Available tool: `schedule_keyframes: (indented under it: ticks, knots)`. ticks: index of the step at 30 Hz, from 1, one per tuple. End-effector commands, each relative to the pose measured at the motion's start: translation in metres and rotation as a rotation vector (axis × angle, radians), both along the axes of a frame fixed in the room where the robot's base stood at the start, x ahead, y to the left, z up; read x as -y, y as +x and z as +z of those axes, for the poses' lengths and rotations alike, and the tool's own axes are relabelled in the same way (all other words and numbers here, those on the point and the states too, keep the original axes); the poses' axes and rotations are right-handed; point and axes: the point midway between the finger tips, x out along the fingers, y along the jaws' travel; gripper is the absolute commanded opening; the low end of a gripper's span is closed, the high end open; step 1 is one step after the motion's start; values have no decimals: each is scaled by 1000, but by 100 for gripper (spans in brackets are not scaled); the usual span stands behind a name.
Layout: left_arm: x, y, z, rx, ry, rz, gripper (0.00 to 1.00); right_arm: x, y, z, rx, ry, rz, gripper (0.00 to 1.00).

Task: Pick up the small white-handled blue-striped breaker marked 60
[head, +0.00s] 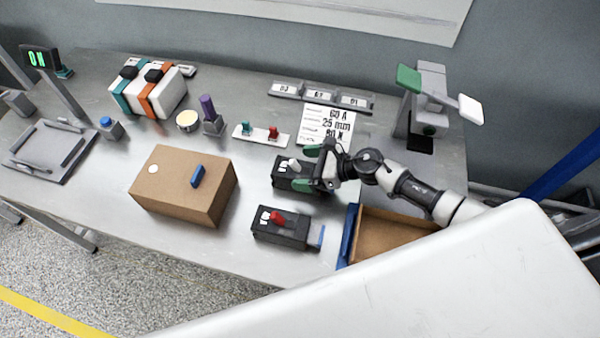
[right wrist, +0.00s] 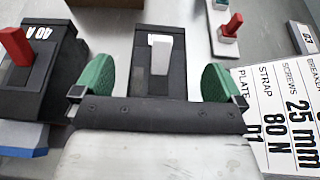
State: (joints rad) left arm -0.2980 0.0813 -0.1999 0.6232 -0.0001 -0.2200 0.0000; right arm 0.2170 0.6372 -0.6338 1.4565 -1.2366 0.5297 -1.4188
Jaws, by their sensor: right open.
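A small black breaker with a white handle (head: 284,172) sits on the grey table, right of the cardboard box. In the right wrist view the same white-handled breaker (right wrist: 147,85) lies between my green fingertips, its handle pointing up. I cannot read a 60 on it or make out a blue stripe. My right gripper (head: 309,167) is open at the breaker, one finger on each side, also seen in the wrist view (right wrist: 157,80). I cannot tell whether the fingers touch it. My left gripper is not in view.
A red-handled breaker (head: 280,236), marked 40 A in the wrist view, sits close in front. An open cardboard tray (head: 352,240) with a blue edge is at right. A printed card (head: 325,124) lies behind. A closed cardboard box (head: 165,187) stands left.

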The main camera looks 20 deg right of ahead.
Motion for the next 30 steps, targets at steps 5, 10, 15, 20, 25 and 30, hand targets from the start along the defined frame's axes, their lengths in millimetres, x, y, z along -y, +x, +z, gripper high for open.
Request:
schedule_keyframes:
  ticks: [5, 10, 15, 20, 25, 30]
  knots:
    - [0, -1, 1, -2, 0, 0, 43, -4, 3, -2, 0, -1, 0, 100]
    - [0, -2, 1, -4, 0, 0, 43, -4, 3, -2, 0, -1, 0, 92]
    - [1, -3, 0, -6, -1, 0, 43, -4, 3, -2, 0, -1, 0, 66]
    - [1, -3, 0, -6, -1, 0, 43, -4, 3, -2, 0, -1, 0, 42]
    - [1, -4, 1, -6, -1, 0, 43, -4, 3, -1, 2, 1, -1, 29]
    - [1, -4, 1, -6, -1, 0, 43, -4, 3, 0, 3, 0, 0, 29]
